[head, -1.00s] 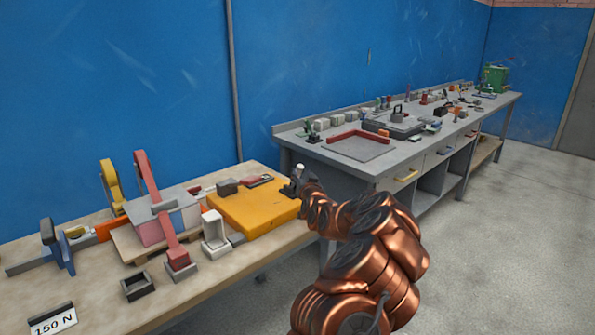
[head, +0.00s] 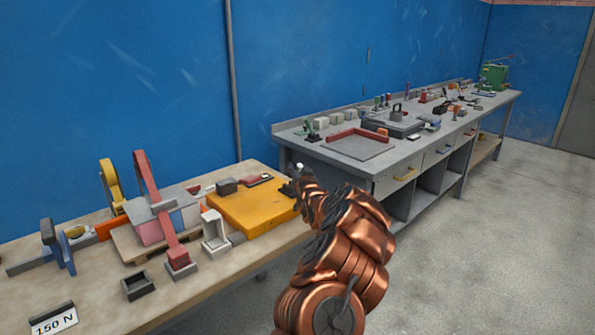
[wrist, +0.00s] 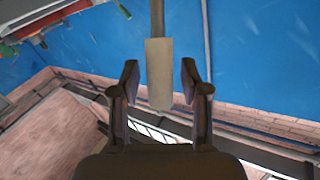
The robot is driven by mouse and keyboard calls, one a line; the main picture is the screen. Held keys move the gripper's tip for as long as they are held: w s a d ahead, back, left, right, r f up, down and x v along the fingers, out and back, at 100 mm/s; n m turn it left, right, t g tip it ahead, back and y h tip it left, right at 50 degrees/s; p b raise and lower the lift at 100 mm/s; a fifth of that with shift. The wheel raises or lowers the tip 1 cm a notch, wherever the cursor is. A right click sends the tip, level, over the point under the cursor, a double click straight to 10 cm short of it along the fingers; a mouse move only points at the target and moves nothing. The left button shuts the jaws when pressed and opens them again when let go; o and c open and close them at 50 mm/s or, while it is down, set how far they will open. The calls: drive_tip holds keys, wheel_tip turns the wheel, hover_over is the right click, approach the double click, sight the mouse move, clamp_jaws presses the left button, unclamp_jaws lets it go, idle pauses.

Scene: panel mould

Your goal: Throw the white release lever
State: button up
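The white release lever shows in the wrist view as a thin rod with a pale, thick grip (wrist: 159,75). The grip hangs between the two fingers of my gripper (wrist: 160,88), with a gap on each side. The fingers are open and do not appear to touch it. In the head view a small white tip (head: 299,167) shows by my gripper (head: 299,183), at the right end of the yellow plate (head: 250,209). My gripper hides the rest of the lever there, and its fingers are too small to make out.
On the wooden bench (head: 95,292) stand a red clamp arm (head: 148,178), a white bracket (head: 214,235), a dark open box (head: 138,287) and a "150 N" sign (head: 54,321). A grey bench (head: 340,177) with several parts stands behind. The floor at right is clear.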

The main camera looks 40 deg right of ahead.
clamp_jaws()
idle(0.3)
